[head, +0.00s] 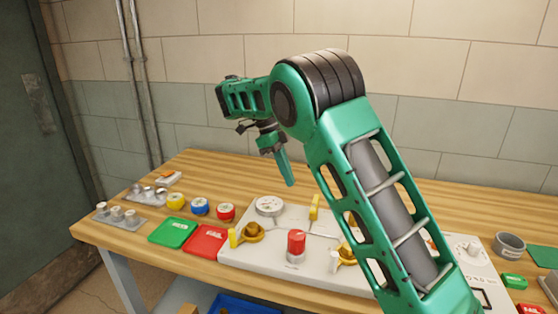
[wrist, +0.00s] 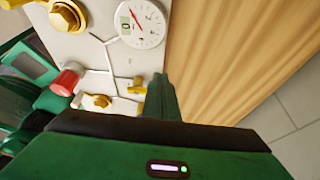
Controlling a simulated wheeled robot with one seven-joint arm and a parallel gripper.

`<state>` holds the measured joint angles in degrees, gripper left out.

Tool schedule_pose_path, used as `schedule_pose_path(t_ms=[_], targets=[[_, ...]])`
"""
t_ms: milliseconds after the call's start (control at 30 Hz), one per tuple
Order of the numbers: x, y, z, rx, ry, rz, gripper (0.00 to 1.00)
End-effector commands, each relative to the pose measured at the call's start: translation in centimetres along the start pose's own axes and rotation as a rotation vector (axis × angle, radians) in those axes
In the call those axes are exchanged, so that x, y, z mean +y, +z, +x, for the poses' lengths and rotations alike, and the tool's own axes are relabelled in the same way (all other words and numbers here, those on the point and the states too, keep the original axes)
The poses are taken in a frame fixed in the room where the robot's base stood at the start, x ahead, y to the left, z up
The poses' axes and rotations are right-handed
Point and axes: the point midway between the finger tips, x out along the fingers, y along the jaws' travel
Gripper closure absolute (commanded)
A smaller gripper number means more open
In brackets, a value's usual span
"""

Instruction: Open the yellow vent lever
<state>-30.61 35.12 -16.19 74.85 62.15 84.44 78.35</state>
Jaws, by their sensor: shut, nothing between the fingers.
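A pale valve panel (head: 232,254) lies on the bench and carries several yellow handles. A slim upright yellow lever (head: 314,207) stands near its back edge; it also shows in the wrist view (wrist: 137,85). A larger yellow handle (head: 246,233) is at the panel's left, and another yellow handle (head: 347,253) is partly hidden by my arm. I cannot tell from any label which is the vent lever. My gripper (head: 290,183) points down, shut and empty, above the back of the panel. In the wrist view its fingers (wrist: 160,78) appear just right of the slim lever, apparently apart from it.
A round gauge (head: 269,206) and a red knob (head: 296,243) sit on the panel. Green (head: 173,233) and red (head: 206,244) plates and several coloured knobs lie to the left. A grey cup (head: 509,245) is at the right. The bench behind the panel is clear.

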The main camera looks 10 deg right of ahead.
Motion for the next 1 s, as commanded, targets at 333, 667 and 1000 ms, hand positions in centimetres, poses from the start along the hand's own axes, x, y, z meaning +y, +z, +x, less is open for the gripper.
schedule_pose_path(t_ms=[333,667,1000], targets=[[0.1,0.0,-3.4,0.000,-0.003,-0.001,1.00],[0.2,-0.1,-5.7,-0.001,-0.001,0.001,1.00],[0.2,-0.1,-5.9,-0.001,0.000,0.000,1.00]])
